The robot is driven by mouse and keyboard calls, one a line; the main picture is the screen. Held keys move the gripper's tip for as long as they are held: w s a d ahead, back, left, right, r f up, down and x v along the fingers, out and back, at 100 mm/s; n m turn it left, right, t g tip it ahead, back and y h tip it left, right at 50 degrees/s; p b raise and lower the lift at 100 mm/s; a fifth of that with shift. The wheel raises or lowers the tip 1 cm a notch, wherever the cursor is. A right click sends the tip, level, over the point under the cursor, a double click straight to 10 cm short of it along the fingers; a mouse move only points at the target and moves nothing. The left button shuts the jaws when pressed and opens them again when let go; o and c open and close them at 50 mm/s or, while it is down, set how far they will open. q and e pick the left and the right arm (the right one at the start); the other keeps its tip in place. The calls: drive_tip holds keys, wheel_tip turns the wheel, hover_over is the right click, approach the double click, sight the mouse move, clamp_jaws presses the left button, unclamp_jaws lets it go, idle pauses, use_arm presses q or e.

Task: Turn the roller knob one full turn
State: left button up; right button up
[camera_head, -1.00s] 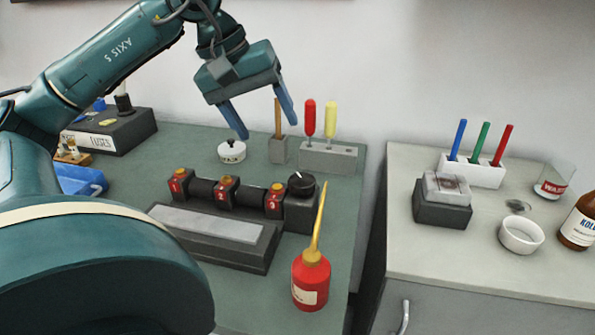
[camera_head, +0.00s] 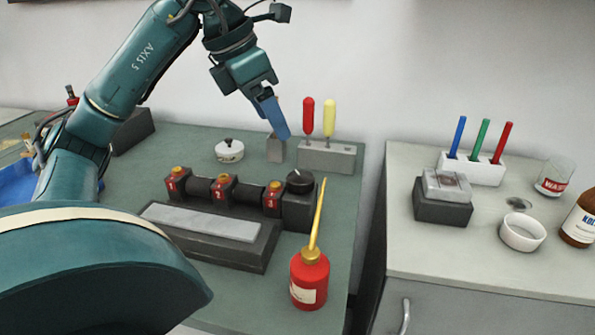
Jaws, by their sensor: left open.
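The roller knob (camera_head: 300,182) is a round black knob with a pale pointer line. It sits on top of a dark block at the right end of the roller device (camera_head: 222,193), which has red blocks numbered 1, 2 and 3. My left gripper (camera_head: 283,134) is open and empty, above and behind the knob and apart from it. It is seen edge-on, so its blue fingers overlap. It partly hides a grey block (camera_head: 276,153) behind it. My right gripper is not in view.
A red oil can (camera_head: 309,279) with a tall yellow spout stands just in front of the knob. Red and yellow screwdrivers stand in a grey holder (camera_head: 340,160) behind it. A white round pot (camera_head: 229,151) is at the back. A separate cabinet (camera_head: 450,262) stands right, across a gap.

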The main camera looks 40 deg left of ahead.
sight(300, 176)
use_arm(q)
drive_tip(key=b+x, duration=0.3)
drive_tip(key=x, duration=0.8)
drive_tip(key=shift+w+f, duration=0.1)
drive_tip(key=shift+f, duration=0.3)
drive_tip(key=shift+w+d+f, duration=0.15)
drive_tip(key=shift+w+f, duration=0.1)
drive_tip(key=shift+f, duration=0.3)
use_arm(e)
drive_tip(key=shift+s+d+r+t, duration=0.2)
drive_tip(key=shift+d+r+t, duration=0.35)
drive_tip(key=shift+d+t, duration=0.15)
use_arm(q)
drive_tip(key=shift+c, duration=0.3)
drive_tip(key=c, duration=0.9)
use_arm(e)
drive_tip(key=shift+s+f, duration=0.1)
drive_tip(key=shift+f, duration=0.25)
